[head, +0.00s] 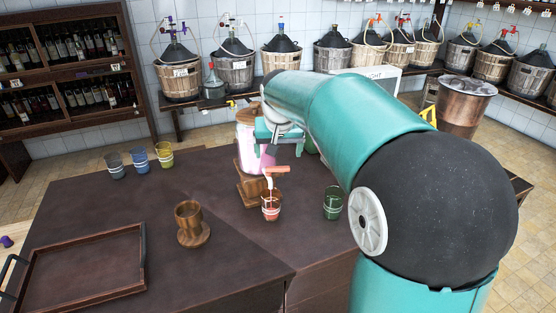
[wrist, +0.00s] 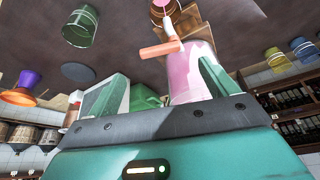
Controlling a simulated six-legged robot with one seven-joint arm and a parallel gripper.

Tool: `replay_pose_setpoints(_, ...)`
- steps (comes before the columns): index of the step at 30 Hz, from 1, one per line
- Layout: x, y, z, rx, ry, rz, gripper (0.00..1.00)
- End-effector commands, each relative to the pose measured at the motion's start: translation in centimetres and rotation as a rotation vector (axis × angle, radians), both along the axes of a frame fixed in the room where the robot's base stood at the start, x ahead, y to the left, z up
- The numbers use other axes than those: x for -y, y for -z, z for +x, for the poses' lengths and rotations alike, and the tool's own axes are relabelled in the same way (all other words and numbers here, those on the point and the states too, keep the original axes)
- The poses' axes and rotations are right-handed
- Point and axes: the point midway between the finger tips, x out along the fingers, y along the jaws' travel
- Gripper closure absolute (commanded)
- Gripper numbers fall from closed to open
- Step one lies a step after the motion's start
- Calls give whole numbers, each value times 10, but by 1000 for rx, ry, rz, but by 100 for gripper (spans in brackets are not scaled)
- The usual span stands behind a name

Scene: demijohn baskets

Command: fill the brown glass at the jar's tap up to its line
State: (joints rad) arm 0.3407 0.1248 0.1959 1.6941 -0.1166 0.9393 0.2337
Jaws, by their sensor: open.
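The jar (head: 247,150) holds pink liquid and stands on a wooden stand near the table's middle. Its tap, with an orange handle (head: 277,170), faces the front; the handle also shows in the wrist view (wrist: 160,48). The brown glass (head: 271,208), with pale bands, stands upright below the tap; its bottom part shows in the wrist view (wrist: 166,10). A thin pink streak runs from the tap down to the glass, and the glass looks reddish inside. I cannot read the level against its line. My gripper (wrist: 165,92) is open and empty, beside the jar near the tap.
A green glass (head: 333,203) is right of the tap. Grey (head: 115,166), blue (head: 139,160) and yellow (head: 164,155) glasses stand at the back left. A wooden tray (head: 82,298) lies front left.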

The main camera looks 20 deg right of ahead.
Motion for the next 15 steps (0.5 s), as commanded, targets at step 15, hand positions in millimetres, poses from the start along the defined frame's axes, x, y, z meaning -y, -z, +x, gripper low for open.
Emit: replay_pose_setpoints(15,-9,-67,-27,0,0,0,15)
